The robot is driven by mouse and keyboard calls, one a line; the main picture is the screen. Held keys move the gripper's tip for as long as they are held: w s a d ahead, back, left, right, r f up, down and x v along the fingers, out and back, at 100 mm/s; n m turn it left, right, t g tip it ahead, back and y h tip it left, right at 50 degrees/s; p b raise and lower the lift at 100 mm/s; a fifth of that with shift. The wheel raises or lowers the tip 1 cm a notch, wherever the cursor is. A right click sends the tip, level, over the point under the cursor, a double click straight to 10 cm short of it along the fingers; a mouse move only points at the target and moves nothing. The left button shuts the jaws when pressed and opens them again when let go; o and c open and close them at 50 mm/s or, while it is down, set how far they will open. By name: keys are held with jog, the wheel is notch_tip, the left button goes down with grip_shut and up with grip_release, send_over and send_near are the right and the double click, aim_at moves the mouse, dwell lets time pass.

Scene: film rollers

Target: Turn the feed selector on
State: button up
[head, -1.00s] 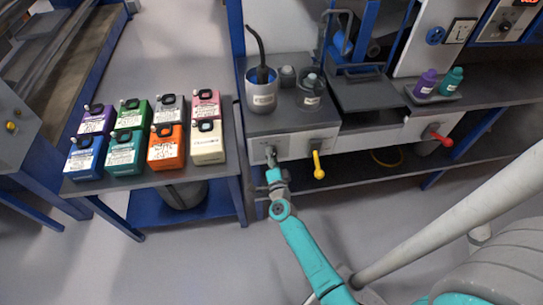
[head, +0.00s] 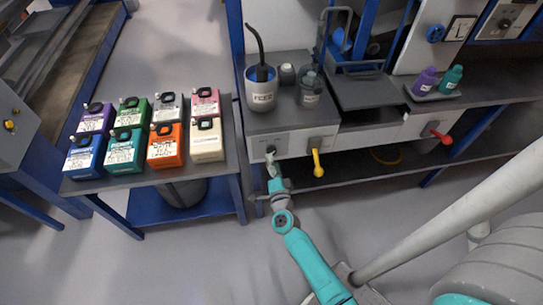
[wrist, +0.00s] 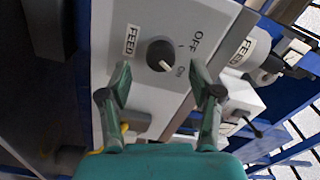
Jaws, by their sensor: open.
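The feed selector (wrist: 158,52) is a round black knob with a white pointer on a light grey panel (wrist: 118,18). Its pointer is aimed down and right, toward the ON mark (wrist: 180,71) and away from the OFF mark (wrist: 196,42). The selector also shows in the head view (head: 270,149), at the left end of the panel front. My gripper (wrist: 164,75) is open in the wrist view, its fingers apart on either side below the knob, with nothing between them. In the head view my gripper (head: 272,166) is just below and in front of the selector.
A yellow lever (head: 317,164) sits right of the selector, and a red lever (head: 441,137) farther right. A cup labelled FEED (head: 262,97) stands on the bench above. A table with several coloured canisters (head: 165,147) is at left.

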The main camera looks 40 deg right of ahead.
jog(key=v, duration=0.7)
jog(key=shift+s+a, duration=0.15)
jog(key=shift+s, duration=0.1)
jog(key=s+a+r+n+y, duration=0.3)
jog(key=s+a+r+n, duration=0.2)
jog(key=s, duration=0.5)
jog(key=s+a+r+n+y, duration=0.3)
jog(key=s+a+r+n, duration=0.3)
jog(key=s+n, duration=0.2)
jog(key=s+a+r+n+y, duration=0.4)
jog(key=s+a+r+n, duration=0.1)
jog(key=s, duration=0.7)
jog(key=r+n, duration=0.1)
jog(key=n, duration=0.1)
jog(key=shift+a+r+n, duration=0.15)
jog(key=shift+a+n, duration=0.15)
